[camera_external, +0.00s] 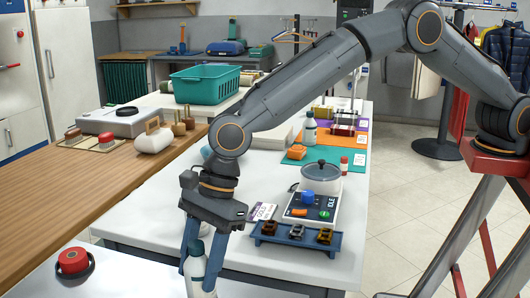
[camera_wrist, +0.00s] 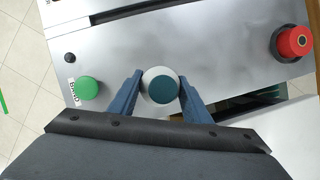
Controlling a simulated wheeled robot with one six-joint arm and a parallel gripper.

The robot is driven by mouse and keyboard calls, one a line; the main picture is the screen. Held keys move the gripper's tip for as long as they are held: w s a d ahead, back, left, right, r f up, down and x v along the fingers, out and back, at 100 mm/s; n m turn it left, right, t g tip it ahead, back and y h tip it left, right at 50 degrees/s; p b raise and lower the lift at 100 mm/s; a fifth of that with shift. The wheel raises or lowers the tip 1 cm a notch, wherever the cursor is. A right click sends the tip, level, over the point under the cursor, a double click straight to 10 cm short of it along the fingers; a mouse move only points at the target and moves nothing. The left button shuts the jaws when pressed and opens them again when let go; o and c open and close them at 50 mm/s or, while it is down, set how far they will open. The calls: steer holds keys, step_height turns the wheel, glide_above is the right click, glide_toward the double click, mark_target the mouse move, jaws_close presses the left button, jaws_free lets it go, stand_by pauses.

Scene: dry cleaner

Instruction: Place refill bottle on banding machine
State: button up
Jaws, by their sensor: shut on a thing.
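The refill bottle (camera_external: 196,271), white with a dark teal cap, is upright between the fingers of my gripper (camera_external: 205,254). In the wrist view the teal cap (camera_wrist: 164,89) shows from above, between the two blue fingers of my gripper (camera_wrist: 160,82). The banding machine (camera_wrist: 205,40) is a silver-grey box beneath it, with a green button marked BAND and a red knob. In the external view part of the banding machine (camera_external: 45,284) shows at bottom left. The bottle's base is cut off or hidden, so I cannot tell whether it touches the machine.
A red knob (camera_external: 72,261) rises from the machine. A white table (camera_external: 160,215) behind holds a pot device (camera_external: 321,177), a blue tray (camera_external: 270,238) with small parts, and another white bottle (camera_external: 309,131). A wooden counter (camera_external: 70,200) runs along the left.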

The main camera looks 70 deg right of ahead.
steer(key=o, duration=1.3)
steer(key=shift+c, duration=0.2)
steer(key=b+v, duration=0.2)
steer(key=v, duration=1)
steer(key=shift+s+d, duration=0.1)
steer(key=s+d+f+n+h, duration=0.15)
steer(key=d+n, duration=0.45)
steer(key=d, duration=1.1)
steer(key=s+d+f+n, duration=0.1)
steer(key=s+d+n, duration=0.2)
steer(key=s+d, duration=0.2)
steer(key=s+d+f+n+h, duration=0.1)
steer(key=s+d+n, duration=0.3)
steer(key=d, duration=0.7)
steer(key=s+d+f+n+h, duration=0.1)
steer(key=s+d+f+n, duration=0.1)
steer(key=s+d, duration=0.6)
steer(key=shift+f+n+g, duration=0.3)
steer(key=shift+n, duration=0.5)
steer(key=s+d+f+n, duration=0.2)
steer(key=s+d+n, duration=0.3)
steer(key=s, duration=0.6)
steer(key=shift+s+d+f+n+g, duration=0.3)
steer(key=shift+s+d+f+n, duration=0.1)
steer(key=shift+d, duration=0.45)
